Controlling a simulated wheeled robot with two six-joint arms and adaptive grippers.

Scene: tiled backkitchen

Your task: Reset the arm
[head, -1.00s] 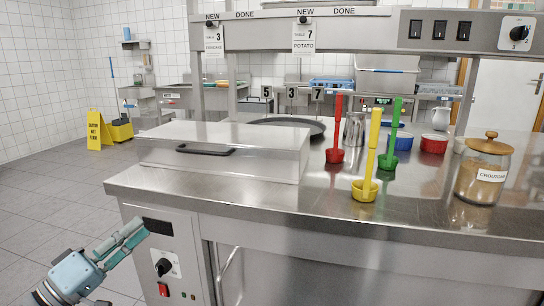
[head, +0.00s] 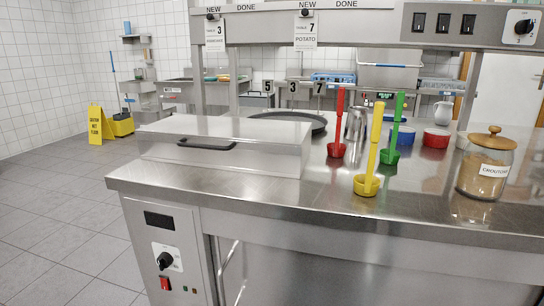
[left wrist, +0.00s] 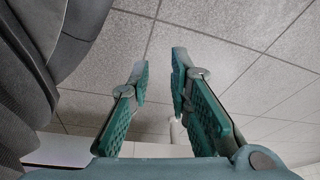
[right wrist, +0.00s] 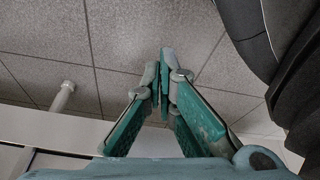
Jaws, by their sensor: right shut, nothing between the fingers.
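My left gripper (left wrist: 160,68) shows in the left wrist view with its two teal fingers apart and nothing between them. My right gripper (right wrist: 161,70) shows in the right wrist view with its fingertips together and nothing held. Neither gripper is in the head view, and neither touches anything visible.
A steel counter (head: 240,190) carries a lidded steel box (head: 220,150), red (head: 337,149), yellow (head: 368,183) and green (head: 389,155) ladles and a crouton jar (head: 485,166). A yellow wet-floor sign (head: 95,125) stands on open tiled floor at left.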

